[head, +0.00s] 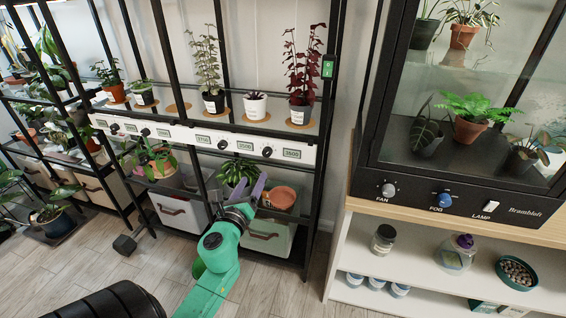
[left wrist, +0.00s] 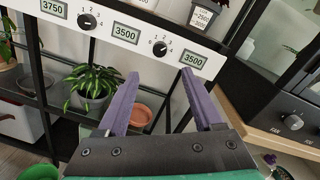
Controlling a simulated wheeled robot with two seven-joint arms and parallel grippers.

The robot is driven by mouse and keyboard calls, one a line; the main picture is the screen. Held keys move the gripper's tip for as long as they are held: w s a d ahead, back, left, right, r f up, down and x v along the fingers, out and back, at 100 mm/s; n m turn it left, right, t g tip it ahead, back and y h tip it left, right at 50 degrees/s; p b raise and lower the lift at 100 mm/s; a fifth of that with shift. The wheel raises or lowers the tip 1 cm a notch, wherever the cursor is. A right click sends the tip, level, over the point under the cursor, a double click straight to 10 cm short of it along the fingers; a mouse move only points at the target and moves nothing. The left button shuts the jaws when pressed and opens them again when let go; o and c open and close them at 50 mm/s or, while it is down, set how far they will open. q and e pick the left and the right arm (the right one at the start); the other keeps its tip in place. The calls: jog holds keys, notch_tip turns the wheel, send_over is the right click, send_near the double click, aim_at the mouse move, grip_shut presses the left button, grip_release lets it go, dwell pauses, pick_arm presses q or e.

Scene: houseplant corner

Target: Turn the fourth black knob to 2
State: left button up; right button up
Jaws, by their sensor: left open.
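A white control strip (head: 190,136) runs along the front of the plant shelf, with black knobs and small number displays. The fourth black knob (head: 267,152) is the rightmost one. In the left wrist view it (left wrist: 160,48) has small numbers around it and a 3500 display on each side; its pointer setting is too small to read surely. My left gripper (head: 251,183) is open and empty, its purple fingers below the strip and pointing up toward it. In the left wrist view the knob shows just beyond and between the fingertips (left wrist: 160,75), apart from them. My right gripper is out of view.
The third knob (head: 222,144) is left of the fourth. Potted plants stand on the shelf above, including a red-leaved one (head: 303,70). Below are a leafy plant (head: 238,172) and a terracotta pot (head: 279,197). A glass cabinet with a blue FOG knob (head: 444,200) stands right.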

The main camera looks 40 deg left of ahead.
aim_at(266, 154)
pick_arm(q)
jog(key=x, duration=1.2)
jog(key=shift+w+a, duration=0.15)
jog(key=shift+w, duration=0.15)
grip_shut()
